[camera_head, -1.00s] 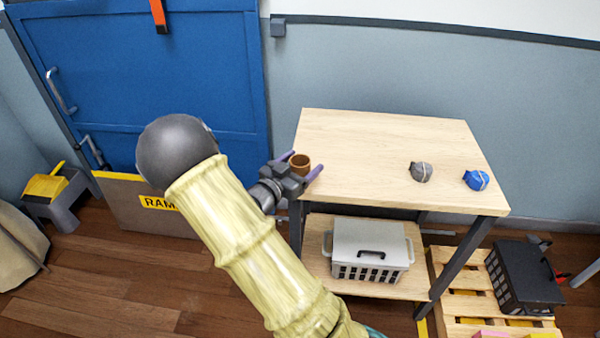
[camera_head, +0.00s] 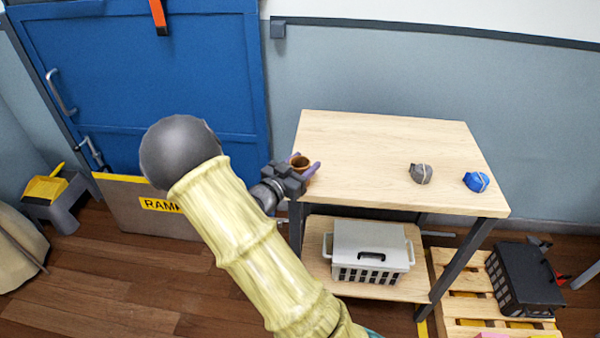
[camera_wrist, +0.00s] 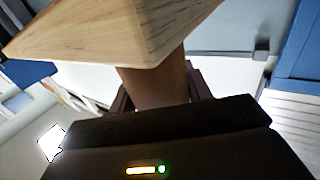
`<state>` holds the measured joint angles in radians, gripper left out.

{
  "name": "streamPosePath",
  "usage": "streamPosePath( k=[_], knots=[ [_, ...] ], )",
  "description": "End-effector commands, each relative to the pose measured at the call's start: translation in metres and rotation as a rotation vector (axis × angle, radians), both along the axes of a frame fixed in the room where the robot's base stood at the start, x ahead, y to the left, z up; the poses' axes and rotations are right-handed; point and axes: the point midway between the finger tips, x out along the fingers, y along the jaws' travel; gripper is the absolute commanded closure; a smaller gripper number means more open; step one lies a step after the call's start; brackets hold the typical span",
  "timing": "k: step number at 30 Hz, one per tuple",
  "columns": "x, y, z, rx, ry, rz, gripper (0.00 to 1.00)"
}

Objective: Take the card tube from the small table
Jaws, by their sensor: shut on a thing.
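The card tube (camera_head: 300,162) is a brown, hollow, open-topped cylinder at the left edge of the small table (camera_head: 380,150). My gripper (camera_head: 303,168) reaches it from the left, with its purple fingers closed on either side of it. In the wrist view the tube (camera_wrist: 155,88) shows as a brown shape between the dark fingers, and the pale wooden tabletop (camera_wrist: 90,30) covers part of it. I cannot tell whether the tube still touches the table.
A grey bundle (camera_head: 421,173) and a blue bundle (camera_head: 476,181) lie on the right of the tabletop. A white crate (camera_head: 370,248) sits on the lower shelf. A pallet (camera_head: 470,305) with a black crate (camera_head: 524,278) stands at right. The tabletop's middle is clear.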

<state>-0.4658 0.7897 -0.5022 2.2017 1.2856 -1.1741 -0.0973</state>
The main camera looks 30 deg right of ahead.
Motion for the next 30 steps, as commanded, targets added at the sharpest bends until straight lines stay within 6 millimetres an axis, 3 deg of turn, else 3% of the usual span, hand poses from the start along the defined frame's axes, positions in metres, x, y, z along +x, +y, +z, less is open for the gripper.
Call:
streamPosePath(
  k=[8,22,30],
  knots=[
    [0.000,0.001,0.010,0.001,-0.003,0.001,0.73],
    [0.000,0.001,0.092,0.002,-0.004,0.001,0.73],
    [0.000,0.000,0.100,0.001,0.000,-0.001,0.73]
  ],
)
